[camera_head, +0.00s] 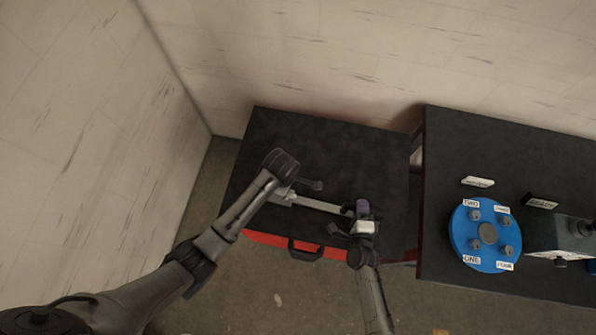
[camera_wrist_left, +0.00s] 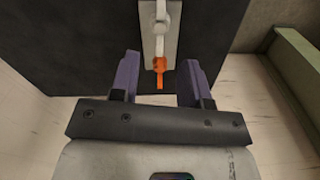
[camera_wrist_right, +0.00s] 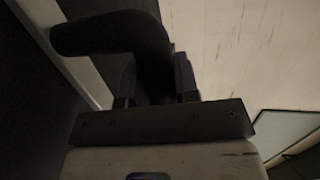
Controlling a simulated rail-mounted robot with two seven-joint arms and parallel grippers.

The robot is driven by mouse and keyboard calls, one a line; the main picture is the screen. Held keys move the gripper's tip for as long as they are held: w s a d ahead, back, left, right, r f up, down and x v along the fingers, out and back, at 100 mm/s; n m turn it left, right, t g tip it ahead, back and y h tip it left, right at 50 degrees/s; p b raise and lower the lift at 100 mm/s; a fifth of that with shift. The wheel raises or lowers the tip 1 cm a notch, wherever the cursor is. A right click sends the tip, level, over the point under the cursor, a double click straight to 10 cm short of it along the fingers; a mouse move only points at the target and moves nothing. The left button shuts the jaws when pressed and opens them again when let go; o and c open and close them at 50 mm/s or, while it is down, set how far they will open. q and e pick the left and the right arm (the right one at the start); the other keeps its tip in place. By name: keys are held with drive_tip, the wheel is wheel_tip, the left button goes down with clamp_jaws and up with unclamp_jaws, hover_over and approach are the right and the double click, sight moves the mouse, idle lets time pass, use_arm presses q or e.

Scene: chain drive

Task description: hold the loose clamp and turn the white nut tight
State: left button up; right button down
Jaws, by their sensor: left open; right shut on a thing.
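My left gripper (camera_wrist_left: 160,62) is open, its two purple fingers apart over the black table top. An orange tip (camera_wrist_left: 160,66) lies between them in the left wrist view, at the end of a white rod on a light grey plate (camera_wrist_left: 172,32). In the head view a pale bar (camera_head: 318,205) runs between my two grippers. My right gripper (camera_head: 354,211) is at its right end, shut on a dark rounded piece (camera_wrist_right: 115,35); I cannot tell whether this is part of the clamp. I cannot make out the white nut clearly.
The black work table (camera_head: 330,142) has free room behind the grippers. A red edge with a dark handle (camera_head: 304,250) is at its front. On another black table (camera_head: 530,160) to the right stands a blue disc (camera_head: 488,262) with several labelled bolts, beside a grey machine (camera_head: 548,240).

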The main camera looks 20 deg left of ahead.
use_arm(q)
drive_tip(key=shift+f, duration=3.6)
clamp_jaws()
